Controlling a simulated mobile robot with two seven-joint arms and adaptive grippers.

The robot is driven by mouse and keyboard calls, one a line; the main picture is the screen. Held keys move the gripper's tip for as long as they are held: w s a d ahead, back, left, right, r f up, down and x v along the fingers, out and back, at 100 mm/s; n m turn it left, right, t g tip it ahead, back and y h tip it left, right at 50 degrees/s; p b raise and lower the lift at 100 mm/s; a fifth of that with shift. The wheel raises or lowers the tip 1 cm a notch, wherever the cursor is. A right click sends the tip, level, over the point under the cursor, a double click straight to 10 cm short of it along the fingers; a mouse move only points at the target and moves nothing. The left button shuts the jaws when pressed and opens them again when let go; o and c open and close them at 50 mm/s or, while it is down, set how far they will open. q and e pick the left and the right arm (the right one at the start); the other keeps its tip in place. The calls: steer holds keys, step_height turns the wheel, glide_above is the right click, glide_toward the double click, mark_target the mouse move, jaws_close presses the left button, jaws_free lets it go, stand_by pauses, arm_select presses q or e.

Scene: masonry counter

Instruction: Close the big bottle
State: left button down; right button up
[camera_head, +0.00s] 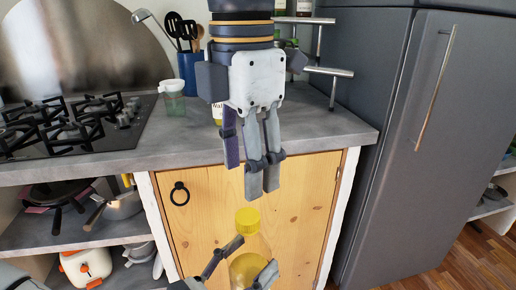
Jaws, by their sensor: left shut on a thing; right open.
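The big bottle (248,268) is clear with yellow contents and a yellow cap (247,221) at its top. It appears upright in front of the wooden cabinet door, at the bottom middle of the head view; its base is out of frame. I cannot tell how tightly the cap sits. My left gripper (250,262) is shut on the bottle's body, with a finger on each side. My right gripper (260,187) points down from the top of the view, open and empty. Its fingertips appear a little above the cap, apart from it.
The grey counter (190,148) bears a gas hob (70,128), a blue utensil holder (189,72) and a green-and-white cup (173,97). A wooden cabinet door (300,200) stands behind the bottle. A tall grey fridge (400,130) stands at right. Pans sit on the left shelf.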

mark_target(248, 216)
step_height(248, 216, down, 8)
steer(key=shift+f, duration=0.1)
stand_by(0.4)
